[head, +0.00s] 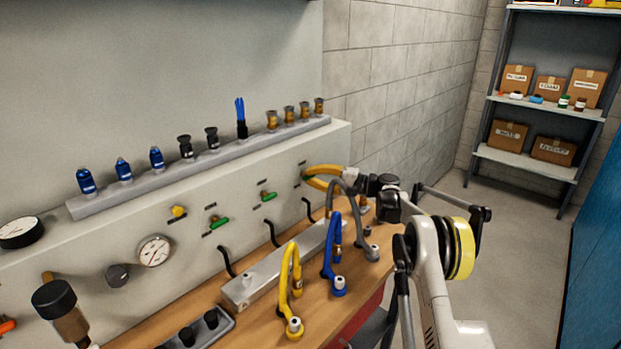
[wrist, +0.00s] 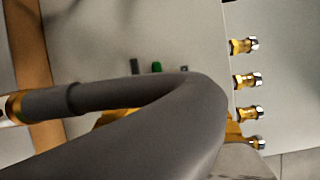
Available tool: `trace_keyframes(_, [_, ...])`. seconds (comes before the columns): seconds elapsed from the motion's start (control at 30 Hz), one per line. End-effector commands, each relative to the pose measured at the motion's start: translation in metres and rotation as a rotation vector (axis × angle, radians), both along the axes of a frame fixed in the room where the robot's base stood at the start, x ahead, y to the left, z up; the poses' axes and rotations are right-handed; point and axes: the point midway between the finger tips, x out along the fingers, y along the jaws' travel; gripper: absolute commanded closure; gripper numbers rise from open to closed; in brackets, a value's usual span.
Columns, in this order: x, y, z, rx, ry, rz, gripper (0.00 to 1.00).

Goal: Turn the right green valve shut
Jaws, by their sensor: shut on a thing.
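My gripper (head: 309,176) has curved orange fingers, one above the other in the head view. Their tips meet at the right end of the panel (head: 240,205), shut on the right green valve, which they cover. Its angle cannot be told. The middle green valve (head: 268,196) and left green valve (head: 219,222) stand clear to the left. In the wrist view, a green valve (wrist: 156,67) shows above a grey hose. That hose hides the fingertips and the held valve; only parts of the orange fingers show behind it.
The grey hose (head: 358,205) arches close beside my gripper. Blue (head: 328,262) and yellow (head: 287,265) hoses stand left of it on the bench. Brass fittings (head: 288,114) line the ledge above. Gauges (head: 154,251) are at left. The floor at right is open.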

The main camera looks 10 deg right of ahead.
Motion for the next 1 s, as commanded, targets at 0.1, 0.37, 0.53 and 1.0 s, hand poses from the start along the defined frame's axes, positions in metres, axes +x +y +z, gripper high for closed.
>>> trace_keyframes(0.1, [0.0001,0.0006,-0.0002,0.017,0.012,0.0,1.0])
trace_keyframes(0.37, [0.0002,0.0007,0.0002,0.025,0.018,0.0,1.0])
trace_keyframes(0.53, [0.0001,0.0008,0.0002,0.025,0.018,0.0,1.0])
trace_keyframes(1.0, [-0.0015,-0.003,0.0001,0.025,0.018,-0.001,0.67])
